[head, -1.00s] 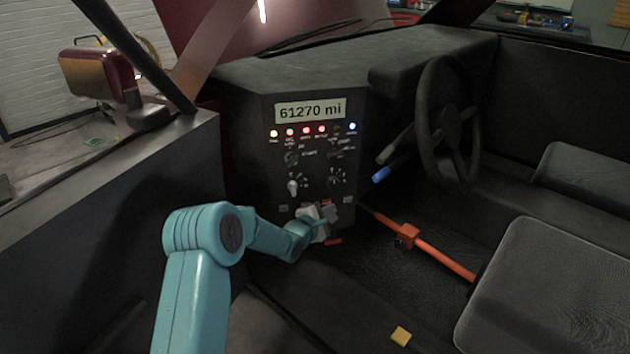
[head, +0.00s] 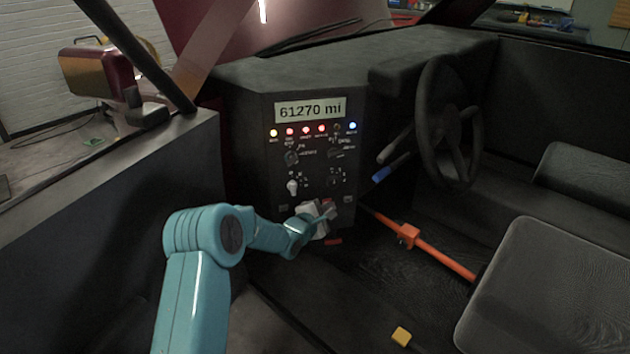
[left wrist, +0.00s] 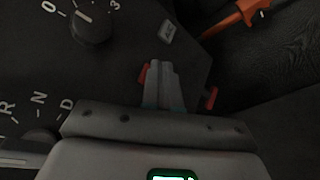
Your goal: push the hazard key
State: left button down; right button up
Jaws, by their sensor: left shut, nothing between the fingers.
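The dashboard panel (head: 270,180) stands in front of me, with dials, keys and a row of lit lamps. My left gripper (head: 330,214) is at its lower part, with the fingers together and empty. The fingers also show in the left wrist view (left wrist: 160,72), pointing at the panel. A red key (head: 327,202) shows beside the fingertips, partly hidden by them; its edge shows left of them in the left wrist view (left wrist: 142,76). I cannot read a hazard mark on it, nor tell whether the fingers touch it. My right gripper is out of view.
A second red piece (head: 333,241) sits below the gripper. A grey key (left wrist: 167,31) and a dial (left wrist: 91,23) are close by. An orange lever (head: 408,236), the steering wheel (head: 447,120) and a seat (head: 550,290) lie to the right.

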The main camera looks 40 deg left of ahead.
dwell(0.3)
pick_arm(q)
jog(key=shift+s+d, duration=0.3)
jog(key=shift+d, duration=0.05)
jog(key=s+d+b, duration=0.1)
jog(key=s+d, duration=0.2)
jog(key=d, duration=0.1)
jog(key=shift+s+d, duration=0.35)
jog(key=shift+s, duration=0.05)
dwell(0.6)
